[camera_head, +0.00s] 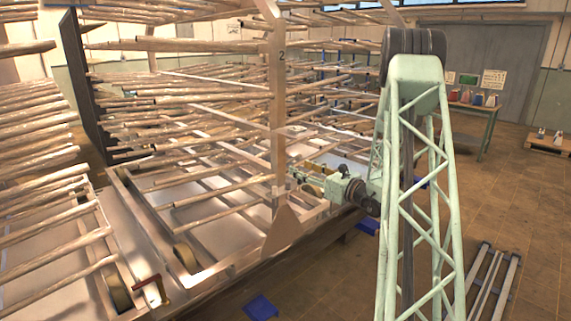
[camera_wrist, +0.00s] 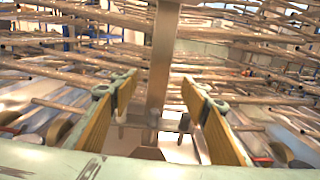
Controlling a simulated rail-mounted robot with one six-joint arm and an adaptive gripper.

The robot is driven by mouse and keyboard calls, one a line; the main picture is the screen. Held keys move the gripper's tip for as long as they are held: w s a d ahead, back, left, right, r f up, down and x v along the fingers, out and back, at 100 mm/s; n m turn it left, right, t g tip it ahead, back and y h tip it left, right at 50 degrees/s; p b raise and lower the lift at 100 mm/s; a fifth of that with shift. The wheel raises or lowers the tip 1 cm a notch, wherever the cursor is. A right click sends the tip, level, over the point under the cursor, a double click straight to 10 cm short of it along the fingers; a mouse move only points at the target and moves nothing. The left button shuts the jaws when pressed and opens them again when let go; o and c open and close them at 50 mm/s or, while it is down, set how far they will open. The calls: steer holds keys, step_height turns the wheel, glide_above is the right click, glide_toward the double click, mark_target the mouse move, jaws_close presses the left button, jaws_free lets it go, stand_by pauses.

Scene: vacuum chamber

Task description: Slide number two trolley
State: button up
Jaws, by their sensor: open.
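The number two trolley is a metal rack with many rods. Its upright post (camera_head: 279,120) carries a "2" near the top in the head view and widens to a triangular foot at the base. My gripper (camera_head: 312,170) is just right of the post's lower part. In the wrist view my gripper (camera_wrist: 158,82) is open, with yellow-padded fingers spread to either side of the post (camera_wrist: 160,65). A short horizontal bar with a dark end piece (camera_wrist: 185,122) crosses low between the fingers. I cannot tell whether the fingers touch anything.
Another rod rack (camera_head: 40,130) stands at the left, with a red latch-like part (camera_head: 152,290) low down. Blue pieces (camera_head: 260,307) sit by the platform's edge. Metal rails (camera_head: 492,280) lie on the floor at right. A table (camera_head: 475,108) and pallet (camera_head: 548,143) stand behind. Floor at right is mostly open.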

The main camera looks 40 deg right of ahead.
mark_target(282, 160)
steer(key=w, duration=0.6)
steer(key=w+b, duration=0.1)
steer(key=w, duration=0.2)
steer(key=shift+w+a, duration=0.3)
steer(key=shift+w, duration=0.1)
